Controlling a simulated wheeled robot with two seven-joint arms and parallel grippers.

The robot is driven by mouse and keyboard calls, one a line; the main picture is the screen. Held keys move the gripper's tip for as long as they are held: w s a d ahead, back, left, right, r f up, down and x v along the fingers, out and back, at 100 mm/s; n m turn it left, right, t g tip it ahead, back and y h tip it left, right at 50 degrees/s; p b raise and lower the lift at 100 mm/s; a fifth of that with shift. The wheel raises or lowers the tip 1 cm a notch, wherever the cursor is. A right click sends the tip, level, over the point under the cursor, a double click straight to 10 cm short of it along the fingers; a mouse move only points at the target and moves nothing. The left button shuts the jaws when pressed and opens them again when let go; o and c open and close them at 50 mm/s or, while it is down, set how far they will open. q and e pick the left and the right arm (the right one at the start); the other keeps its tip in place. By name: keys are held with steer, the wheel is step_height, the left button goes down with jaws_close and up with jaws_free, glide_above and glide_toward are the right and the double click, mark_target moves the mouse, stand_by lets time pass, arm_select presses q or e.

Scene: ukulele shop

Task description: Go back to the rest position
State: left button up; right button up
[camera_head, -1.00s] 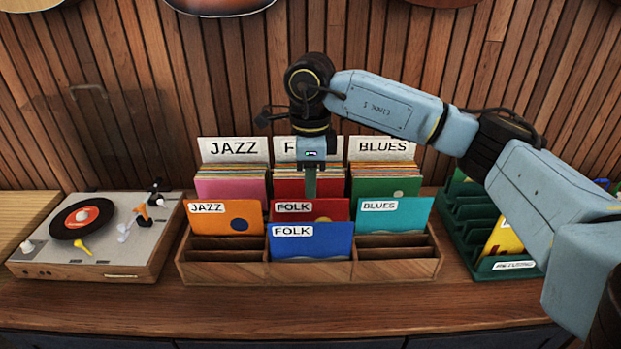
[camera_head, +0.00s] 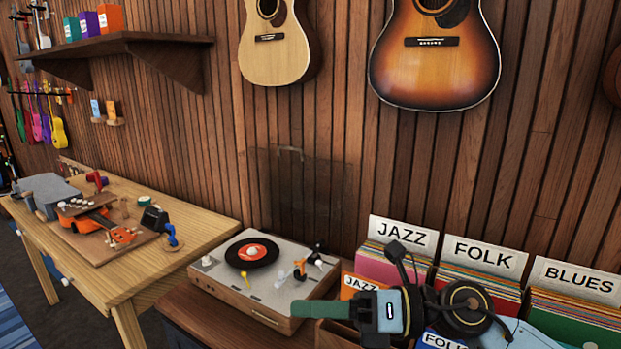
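My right gripper (camera_head: 320,309) is at the bottom of the head view, in front of the record bins, and points left toward the turntable's front right corner. Its green fingers show side-on, so I cannot tell whether they are open or shut. No record shows in it. My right arm comes in from the bottom right and hides part of the bins. My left gripper is not in view.
A turntable (camera_head: 220,277) with a black record (camera_head: 252,252) stands left of the JAZZ (camera_head: 404,235), FOLK (camera_head: 484,255) and BLUES (camera_head: 578,278) bins. A wooden workbench (camera_head: 205,226) with an orange ukulele (camera_head: 85,221) is at left. Guitars (camera_head: 436,70) hang on the slatted wall.

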steer(key=w+d+r+m+t+h, duration=0.1)
steer(key=w+d+m+t+h, duration=0.15)
steer(key=m+t, duration=0.65)
steer(key=w+d+r+m+t+h, duration=0.15)
steer(key=d+m+t, duration=0.25)
steer(key=m+t, duration=0.55)
steer(key=s+d+f+m+g+h, duration=0.1)
steer(key=d+f+m+g+h, duration=0.1)
steer(key=d+f+m+h, duration=0.6)
steer(key=s+d+f+m+g+h, duration=0.1)
steer(key=d+f+m+g+h, duration=0.15)
steer(key=f+m+h, duration=0.55)
steer(key=s+d+f+m+g+y, duration=0.15)
steer(key=s+f+m+g, duration=0.4)
steer(key=s, duration=0.55)
steer(key=s+d+f+m+g+y, duration=0.1)
steer(key=s+d+f+m+g, duration=0.15)
steer(key=s+f+g, duration=0.55)
steer(key=s+f, duration=0.2)
steer(key=f, duration=1)
steer(key=s+f, duration=0.2)
steer(key=f, duration=1.1)
steer(key=s+d+f, duration=0.3)
steer(key=s+f, duration=1.2)
steer(key=s, duration=0.2)
steer(key=shift+f+n+g, duration=0.2)
steer(key=shift+n+g, duration=0.15)
